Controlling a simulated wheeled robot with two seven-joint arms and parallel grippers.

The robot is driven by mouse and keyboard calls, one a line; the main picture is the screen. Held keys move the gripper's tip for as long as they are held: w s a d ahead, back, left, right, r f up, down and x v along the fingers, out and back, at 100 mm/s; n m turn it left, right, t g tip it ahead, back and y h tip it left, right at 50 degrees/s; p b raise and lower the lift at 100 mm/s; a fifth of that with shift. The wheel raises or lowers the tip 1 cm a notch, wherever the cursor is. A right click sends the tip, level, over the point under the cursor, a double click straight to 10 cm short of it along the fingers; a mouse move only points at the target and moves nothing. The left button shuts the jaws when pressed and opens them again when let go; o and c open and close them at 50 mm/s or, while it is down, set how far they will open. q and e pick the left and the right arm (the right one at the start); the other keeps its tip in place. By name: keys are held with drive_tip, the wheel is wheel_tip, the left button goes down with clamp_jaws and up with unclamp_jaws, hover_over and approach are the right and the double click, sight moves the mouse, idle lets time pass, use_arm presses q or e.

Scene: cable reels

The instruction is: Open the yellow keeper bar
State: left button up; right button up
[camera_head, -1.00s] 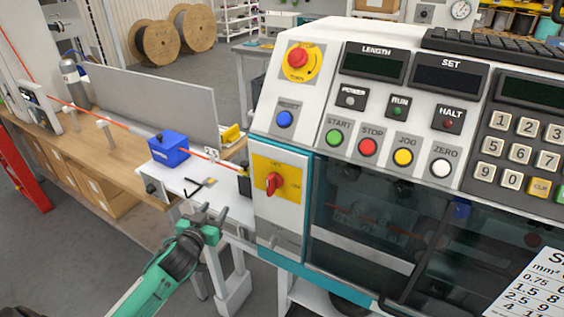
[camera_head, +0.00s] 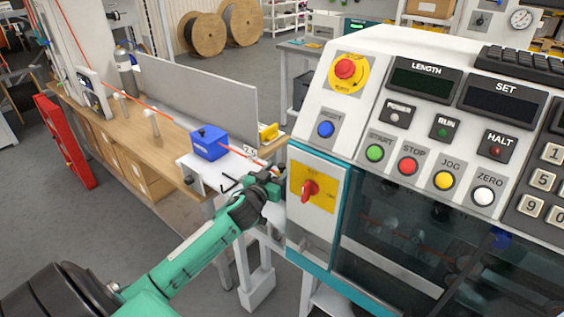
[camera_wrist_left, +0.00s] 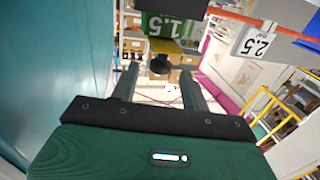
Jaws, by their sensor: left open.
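A small yellow part (camera_head: 268,132) shows at the bench's right end, behind the blue box; I cannot tell whether it is the keeper bar. My left gripper (camera_head: 274,174) is beside the left edge of the control cabinet, near the orange cable, and partly hides what is there. In the left wrist view its two fingers (camera_wrist_left: 160,78) are apart with nothing held. A dark round knob (camera_wrist_left: 160,64) appears between and beyond the fingertips, below a black block (camera_wrist_left: 162,9). My right gripper is not in view.
The white control cabinet (camera_head: 318,105) with its red rotary switch (camera_head: 310,190) stands close on the right. A blue box (camera_head: 209,143) sits on the white stand. The orange cable (camera_head: 150,105) runs above the bench. A "2.5" tag (camera_wrist_left: 257,43) hangs at the cable.

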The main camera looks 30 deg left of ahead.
sight(280, 168)
use_arm(q)
drive_tip(key=shift+w+a+p, duration=0.2)
drive_tip(key=shift+w+p, duration=0.1)
drive_tip(key=shift+w, duration=1.45)
clamp_jaws()
